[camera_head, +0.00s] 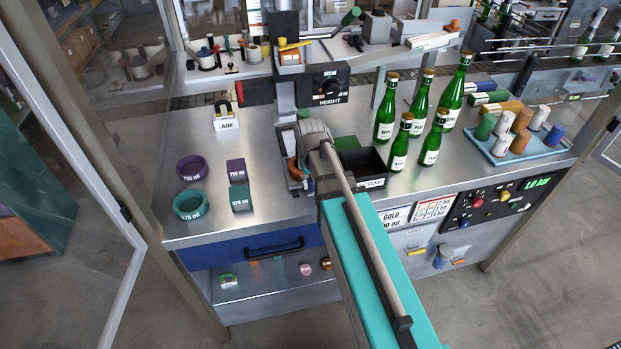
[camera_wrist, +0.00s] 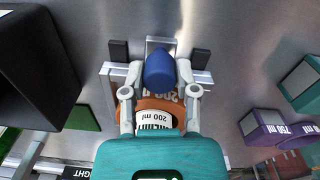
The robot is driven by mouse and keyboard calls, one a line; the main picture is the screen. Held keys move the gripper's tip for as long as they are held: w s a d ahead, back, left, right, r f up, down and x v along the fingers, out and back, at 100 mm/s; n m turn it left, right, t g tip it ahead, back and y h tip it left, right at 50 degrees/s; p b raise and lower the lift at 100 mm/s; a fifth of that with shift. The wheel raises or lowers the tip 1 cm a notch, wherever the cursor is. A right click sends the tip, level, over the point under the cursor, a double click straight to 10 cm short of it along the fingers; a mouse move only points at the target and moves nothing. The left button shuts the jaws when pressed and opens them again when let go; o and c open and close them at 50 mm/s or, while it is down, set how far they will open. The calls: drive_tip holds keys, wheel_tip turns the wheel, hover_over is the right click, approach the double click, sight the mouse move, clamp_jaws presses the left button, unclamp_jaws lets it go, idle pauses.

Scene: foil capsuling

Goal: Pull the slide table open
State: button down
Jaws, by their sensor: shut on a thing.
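My gripper (camera_head: 309,160) is low over the steel bench, in front of the capsuling machine. In the wrist view my gripper (camera_wrist: 160,72) has its fingers on both sides of a blue knob (camera_wrist: 160,70) and is shut on it. An orange ring marked 200 ml (camera_wrist: 150,104) and a white 200 ml label lie just behind the knob, partly covered by my gripper. The orange ring (camera_head: 292,168) also shows in the head view. Metal rail parts (camera_wrist: 200,76) of what looks like the slide table lie beside the knob; my arm hides much of it in the head view.
A black scrap bin (camera_head: 361,164) stands close to the right of my gripper. Green bottles (camera_head: 417,110) and a blue tray (camera_head: 545,140) are farther right. Purple (camera_head: 191,168) and teal rings (camera_head: 190,205) with matching blocks lie left. A blue drawer (camera_head: 230,252) is below the bench front.

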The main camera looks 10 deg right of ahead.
drive_tip(key=shift+c, duration=1.8)
unclamp_jaws()
drive_tip(key=shift+s, duration=0.1)
drive_tip(key=s+m, duration=0.1)
drive_tip(key=s, duration=0.8)
drive_tip(key=shift+s+m, duration=0.25)
drive_tip(key=shift+m, duration=0.15)
